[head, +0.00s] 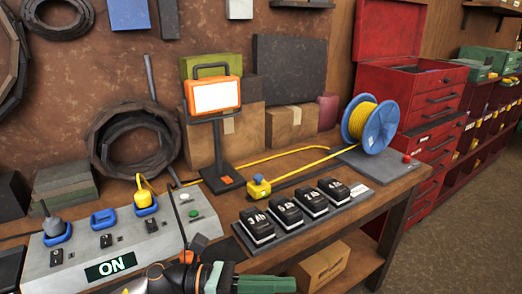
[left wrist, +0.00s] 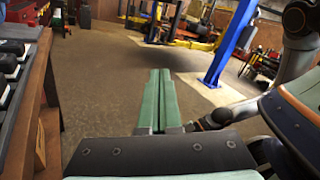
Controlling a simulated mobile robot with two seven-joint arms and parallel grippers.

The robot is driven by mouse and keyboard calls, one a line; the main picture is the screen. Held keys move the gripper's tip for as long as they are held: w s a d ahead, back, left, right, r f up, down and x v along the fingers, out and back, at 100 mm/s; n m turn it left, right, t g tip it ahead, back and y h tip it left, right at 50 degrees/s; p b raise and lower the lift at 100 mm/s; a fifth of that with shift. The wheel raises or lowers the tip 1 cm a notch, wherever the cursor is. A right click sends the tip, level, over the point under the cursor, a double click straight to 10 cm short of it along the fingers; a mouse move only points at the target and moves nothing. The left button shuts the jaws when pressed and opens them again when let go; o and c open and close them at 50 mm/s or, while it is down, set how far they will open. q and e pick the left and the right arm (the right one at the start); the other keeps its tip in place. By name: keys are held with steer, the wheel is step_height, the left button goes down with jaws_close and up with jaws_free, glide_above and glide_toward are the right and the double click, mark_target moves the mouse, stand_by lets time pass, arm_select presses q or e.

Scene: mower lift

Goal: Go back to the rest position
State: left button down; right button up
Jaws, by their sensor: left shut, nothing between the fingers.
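My left gripper (head: 284,284) shows at the bottom of the head view, just in front of the workbench's front edge. Its green fingers point right. In the left wrist view the two fingers (left wrist: 158,80) lie side by side, shut, with nothing held between them, over open floor. Grey arm links of mine show at the right of the left wrist view. My right gripper is not visible in either view.
The workbench (head: 365,205) carries a grey panel with an ON display (head: 111,266), a lit lamp (head: 213,96), black batteries (head: 286,209) and a blue cable reel (head: 371,124). A red tool cabinet (head: 430,95) stands right. A blue lift post (left wrist: 232,42) rises beyond clear floor.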

arm_select(q)
steer(key=w+a+f+n+t+y+p, duration=0.1)
steer(key=w+a+f+n+t+y, duration=0.2)
steer(key=n+t, duration=0.8)
steer(key=w+a+f+n+t+y, duration=0.25)
steer(key=a+n+t, duration=0.2)
steer(key=n, duration=1.35)
steer(key=s+a+f+n+g+y+p, duration=0.1)
steer(key=s+a+f+n+g+y, duration=0.1)
steer(key=s+a+f+n+y, duration=0.3)
steer(key=s+a+f+n+g+y, duration=0.3)
steer(key=s+a+f+n+y, duration=0.2)
steer(key=s+f+n, duration=0.7)
step_height(320, 180, down, 6)
steer(key=shift+a+r+n+p, duration=0.1)
steer(key=shift+a+n+p, duration=0.25)
steer(key=shift+a+n, duration=0.85)
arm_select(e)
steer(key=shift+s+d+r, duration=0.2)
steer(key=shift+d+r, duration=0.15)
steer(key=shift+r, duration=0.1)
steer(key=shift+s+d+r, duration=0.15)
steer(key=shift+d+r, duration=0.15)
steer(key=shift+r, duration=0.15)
arm_select(q)
steer(key=shift+s+g, duration=0.1)
steer(key=shift+g, duration=0.15)
